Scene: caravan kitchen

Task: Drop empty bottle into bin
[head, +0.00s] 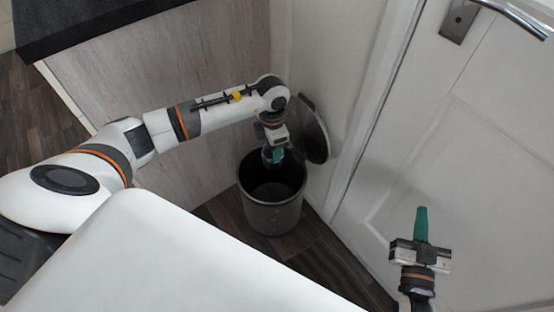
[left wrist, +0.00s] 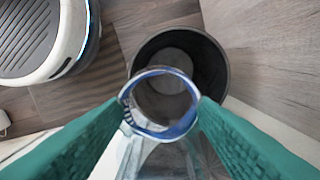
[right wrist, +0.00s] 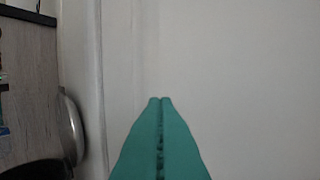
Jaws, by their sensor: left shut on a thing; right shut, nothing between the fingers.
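The dark grey bin (head: 272,216) stands on the floor between the wood-panel cabinet and the white wall, its round lid (head: 315,130) open behind it. My left gripper (head: 273,156) is over the bin opening. In the left wrist view its green fingers (left wrist: 160,104) are shut on a clear bottle (left wrist: 181,130) with a blue ring around its end. The bin (left wrist: 222,75) shows beyond the bottle there, partly covered by it. In the head view the bottle is mostly hidden by the gripper. My right gripper (head: 422,222) is shut and empty in front of the door.
A wood-panel cabinet (head: 170,70) with a black worktop (head: 75,25) stands left of the bin. A white door (head: 480,140) with a metal handle (head: 515,14) is on the right. Dark wooden floor (head: 300,245) shows in front of the bin.

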